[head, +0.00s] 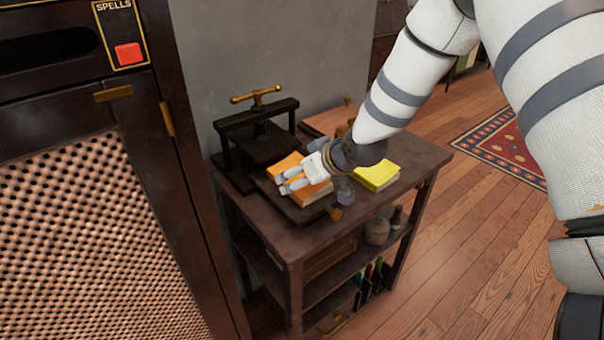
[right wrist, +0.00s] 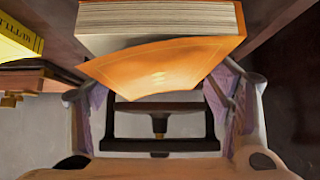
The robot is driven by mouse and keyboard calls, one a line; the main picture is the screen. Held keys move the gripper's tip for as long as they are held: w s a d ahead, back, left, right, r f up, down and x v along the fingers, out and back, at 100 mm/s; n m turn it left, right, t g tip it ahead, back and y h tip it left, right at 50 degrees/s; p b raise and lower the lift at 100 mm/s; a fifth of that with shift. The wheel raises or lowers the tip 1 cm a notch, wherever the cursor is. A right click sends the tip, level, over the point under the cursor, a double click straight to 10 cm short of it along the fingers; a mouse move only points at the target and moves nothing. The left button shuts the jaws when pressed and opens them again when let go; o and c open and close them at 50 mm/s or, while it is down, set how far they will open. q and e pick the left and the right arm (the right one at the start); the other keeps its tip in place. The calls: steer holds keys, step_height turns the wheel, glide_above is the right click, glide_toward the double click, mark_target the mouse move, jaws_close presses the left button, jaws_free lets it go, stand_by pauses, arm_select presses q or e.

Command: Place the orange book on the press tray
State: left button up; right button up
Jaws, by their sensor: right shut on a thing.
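The orange book (head: 314,193) lies flat over the dark press tray (head: 294,211), in front of the black screw press (head: 262,138). My right gripper (head: 290,185) reaches over the book from the right and is shut on it; the hand covers part of its cover. In the right wrist view the orange book (right wrist: 160,66) shows its cover and page edges between the fingers, with the press frame (right wrist: 160,107) beyond. Whether the book rests fully on the tray or is slightly above it I cannot tell. My left gripper is not in view.
A yellow book (head: 377,174) lies on the dark wooden table (head: 300,242), right of the tray. A brown board (head: 325,121) lies behind. Lower shelves hold jars (head: 376,231) and books. A dark cabinet (head: 110,200) stands close on the left.

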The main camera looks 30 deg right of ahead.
steer(key=o, duration=1.3)
steer(key=shift+c, duration=0.2)
steer(key=shift+r, duration=0.3)
steer(key=a+p+v, duration=0.1)
steer(key=p+v, duration=0.2)
steer(key=v, duration=0.8)
steer(key=s+a+f+g, duration=0.3)
steer(key=s+f, duration=0.6)
steer(key=f, duration=0.3)
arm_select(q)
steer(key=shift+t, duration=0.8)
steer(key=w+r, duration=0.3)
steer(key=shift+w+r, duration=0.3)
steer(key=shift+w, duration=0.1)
arm_select(e)
steer(key=s+a+f+g, duration=0.2)
steer(key=s+f, duration=0.2)
steer(key=s, duration=0.5)
steer(key=s+a+f+g, duration=0.2)
steer(key=s+f+g, duration=0.1)
steer(key=s, duration=0.5)
steer(key=s+a+f+m+g, duration=0.1)
steer(key=s+a+f+g, duration=0.1)
steer(key=s+f, duration=0.3)
steer(key=s, duration=0.4)
steer(key=shift+s+a+f+h, duration=0.2)
steer(key=shift+s+f+h, duration=0.15)
steer(key=shift+h, duration=0.05)
